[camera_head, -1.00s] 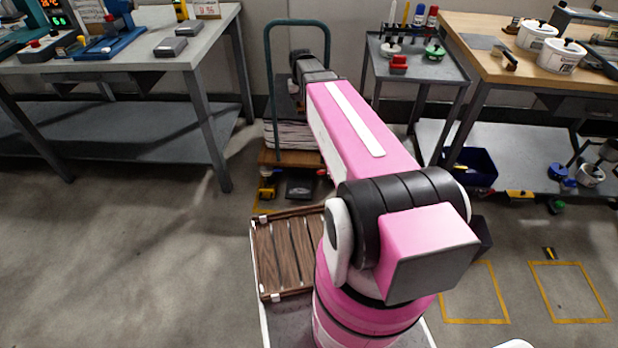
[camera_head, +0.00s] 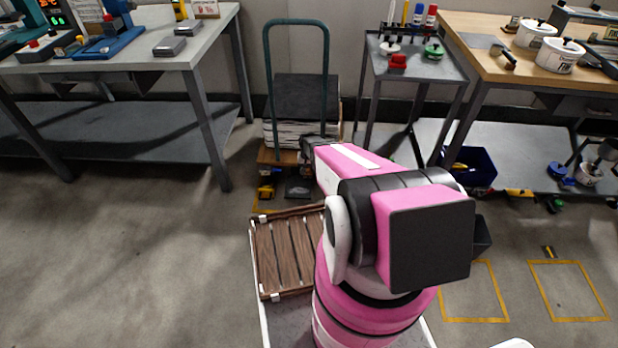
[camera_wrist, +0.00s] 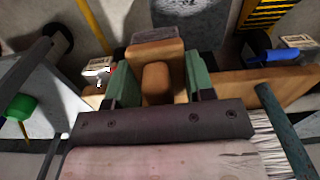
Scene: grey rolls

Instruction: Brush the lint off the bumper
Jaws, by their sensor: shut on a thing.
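My gripper (camera_wrist: 160,82) shows in the wrist view with its two green fingers closed on a tan wooden piece (camera_wrist: 156,84), seemingly the brush's handle. A wider wooden block, seemingly part of it, lies just beyond the fingers. Its bristles and any lint are not distinguishable. Behind the fingers lies the wooden deck edge (camera_wrist: 240,86) of a cart; I cannot tell whether this is the bumper, or whether the held piece touches it. In the head view my arm reaches low toward the cart deck (camera_head: 275,156), and my arm hides the fingers.
The cart has a teal handle (camera_head: 268,75) and carries a stack of sheets (camera_head: 285,133) with a dark top. A dark slab (camera_head: 298,187) and a yellow item (camera_head: 265,192) lie on the floor before it. Benches stand either side; a slatted wooden crate (camera_head: 285,255) is nearby.

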